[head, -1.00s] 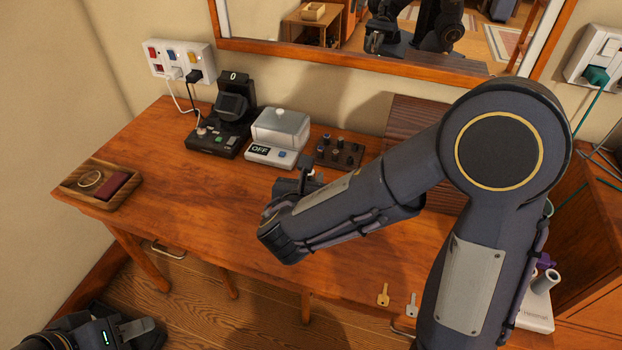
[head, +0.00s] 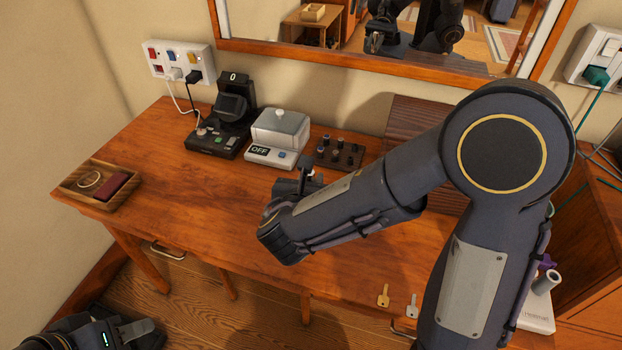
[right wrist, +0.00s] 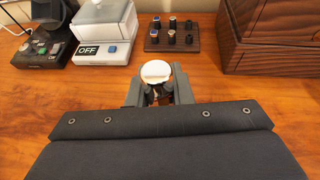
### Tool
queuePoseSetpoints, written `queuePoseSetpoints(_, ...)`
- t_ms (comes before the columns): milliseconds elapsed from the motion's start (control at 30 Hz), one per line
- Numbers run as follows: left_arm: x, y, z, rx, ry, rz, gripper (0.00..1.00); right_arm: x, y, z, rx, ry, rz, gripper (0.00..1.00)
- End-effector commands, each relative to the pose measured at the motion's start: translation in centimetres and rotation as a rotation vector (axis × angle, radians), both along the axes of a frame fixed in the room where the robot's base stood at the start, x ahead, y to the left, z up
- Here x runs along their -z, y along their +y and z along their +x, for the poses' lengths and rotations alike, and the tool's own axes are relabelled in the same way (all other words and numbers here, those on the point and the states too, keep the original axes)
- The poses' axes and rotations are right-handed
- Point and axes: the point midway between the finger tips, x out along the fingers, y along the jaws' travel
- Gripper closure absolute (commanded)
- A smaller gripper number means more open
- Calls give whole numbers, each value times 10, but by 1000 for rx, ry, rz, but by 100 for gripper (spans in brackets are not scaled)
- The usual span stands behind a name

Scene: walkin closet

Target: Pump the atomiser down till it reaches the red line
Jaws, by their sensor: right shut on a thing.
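A white round-topped thing (right wrist: 156,72), probably the atomiser's top, stands between the fingers of my right gripper (right wrist: 157,95) in the right wrist view. The right gripper is shut on it over the wooden table. The atomiser's lower part and any red line are hidden behind the fingers and wrist. In the head view my right forearm hides most of the right gripper (head: 305,182). My left gripper (head: 128,332) is at the lower left corner of the head view, away from the table; its fingers do not show clearly.
On the wooden table (head: 210,215) are a black device (head: 215,140), a white box reading OFF (head: 270,155), a rack of small bottles (head: 340,153), a wooden tray (head: 75,180) and two keys (head: 384,294). A dark wooden box (right wrist: 270,38) stands right of the rack. The table's left middle is clear.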

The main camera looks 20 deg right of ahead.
Motion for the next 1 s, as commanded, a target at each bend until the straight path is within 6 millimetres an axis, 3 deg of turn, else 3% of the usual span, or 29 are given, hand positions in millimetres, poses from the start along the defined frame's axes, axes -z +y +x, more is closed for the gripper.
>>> queuePoseSetpoints(1000, 15, 0, 0, 0, 0, 0, 64, 15, 0, 0, 0, 0, 0, 100)
